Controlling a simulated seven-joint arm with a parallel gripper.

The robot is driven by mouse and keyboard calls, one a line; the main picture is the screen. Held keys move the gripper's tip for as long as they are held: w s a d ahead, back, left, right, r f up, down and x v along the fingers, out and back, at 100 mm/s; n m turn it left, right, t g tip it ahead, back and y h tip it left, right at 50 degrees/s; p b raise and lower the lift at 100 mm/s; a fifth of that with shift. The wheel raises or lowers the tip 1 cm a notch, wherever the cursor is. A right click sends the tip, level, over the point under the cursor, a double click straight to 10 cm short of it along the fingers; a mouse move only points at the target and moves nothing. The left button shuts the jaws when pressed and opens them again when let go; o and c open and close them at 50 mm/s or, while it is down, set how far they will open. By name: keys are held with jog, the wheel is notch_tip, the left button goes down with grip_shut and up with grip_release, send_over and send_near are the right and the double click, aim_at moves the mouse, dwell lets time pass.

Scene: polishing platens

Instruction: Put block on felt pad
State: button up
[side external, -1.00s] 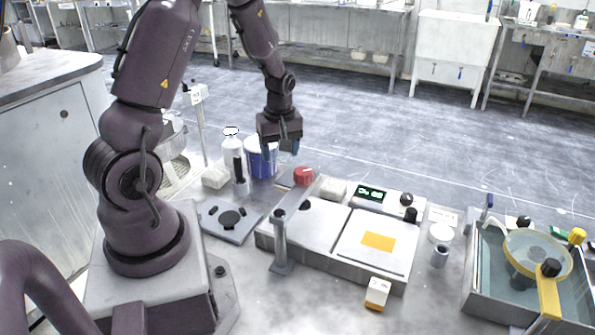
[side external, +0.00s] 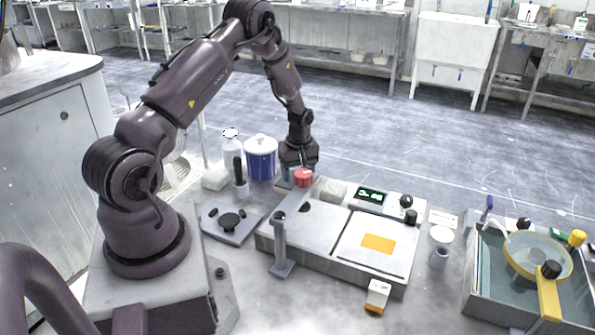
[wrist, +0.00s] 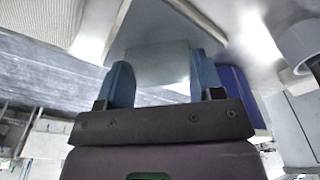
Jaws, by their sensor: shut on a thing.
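A pale, greenish, glassy block (wrist: 160,64) sits between the two blue fingers of my gripper (wrist: 163,84) in the wrist view. My gripper is shut on it. In the side external view my gripper (side external: 299,174) is low behind the polishing machine, its fingertips partly hidden by a red knob; the block cannot be made out there. An orange square (side external: 378,243) lies on a white plate (side external: 357,256) at the right of the machine top, to the right of and nearer the camera than my gripper. I cannot tell which of these is the felt pad.
The red knob (side external: 303,178) and an upright post (side external: 281,245) stand at the machine. A display box (side external: 371,196) is behind the plate. A blue-and-white tub (side external: 261,160) and a bottle (side external: 231,145) stand left of my gripper. A water basin (side external: 488,300) is at the right.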

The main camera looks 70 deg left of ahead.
jog(key=o, duration=1)
jog(key=shift+f, duration=0.1)
